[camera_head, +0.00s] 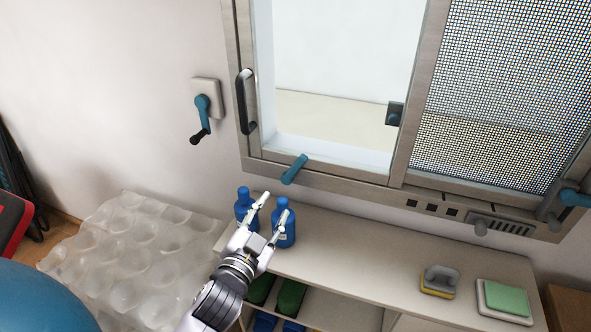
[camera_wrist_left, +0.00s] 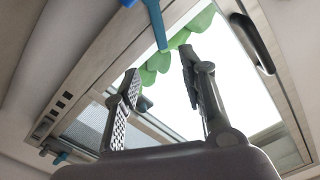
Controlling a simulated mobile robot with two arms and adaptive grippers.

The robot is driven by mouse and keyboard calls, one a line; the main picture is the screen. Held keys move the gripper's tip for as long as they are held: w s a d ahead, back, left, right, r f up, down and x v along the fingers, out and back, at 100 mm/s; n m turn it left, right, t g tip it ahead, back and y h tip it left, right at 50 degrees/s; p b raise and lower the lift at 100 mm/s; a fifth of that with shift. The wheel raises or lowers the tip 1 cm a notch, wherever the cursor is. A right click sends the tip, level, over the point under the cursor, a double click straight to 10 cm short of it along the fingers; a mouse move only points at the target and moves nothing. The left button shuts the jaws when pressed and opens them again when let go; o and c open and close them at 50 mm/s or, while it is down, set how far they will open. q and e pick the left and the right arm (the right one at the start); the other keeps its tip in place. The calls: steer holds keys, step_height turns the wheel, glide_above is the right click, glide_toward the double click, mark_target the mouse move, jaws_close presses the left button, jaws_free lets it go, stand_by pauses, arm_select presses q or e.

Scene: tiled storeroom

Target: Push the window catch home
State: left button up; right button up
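The window (camera_head: 330,85) has a beige frame with a clear pane and a mesh screen at right. A teal lever (camera_head: 294,168) juts from the lower frame; it also shows in the wrist view (camera_wrist_left: 155,22). A dark block with a teal part (camera_head: 396,113) sits on the middle upright, and another teal handle (camera_head: 574,198) is at the lower right corner. I cannot tell which is the catch. My left gripper (camera_head: 275,204) is open and empty, below the lower-frame lever and apart from it in the wrist view (camera_wrist_left: 158,66). My right gripper is out of view.
A shelf unit (camera_head: 345,245) stands under the window, with two blue bottles (camera_head: 243,204) (camera_head: 290,229) by my gripper, a yellow-based scrubber (camera_head: 440,281) and a green sponge (camera_head: 506,298). A teal-handled crank (camera_head: 203,108) is on the left wall. Bubbled sheeting (camera_head: 130,262) lies at left.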

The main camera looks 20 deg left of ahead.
mark_target(297, 167)
arm_select(q)
steer(key=w+b, duration=0.1)
steer(key=w, duration=0.4)
steer(key=w+b, duration=0.1)
steer(key=w, duration=0.4)
steer(key=w+b, duration=0.1)
steer(key=w, duration=0.5)
steer(key=shift+w+d+b, duration=0.1)
steer(key=shift+d+b, duration=0.15)
steer(key=shift+b, duration=0.05)
steer(key=shift+c, duration=0.8)
jaws_close()
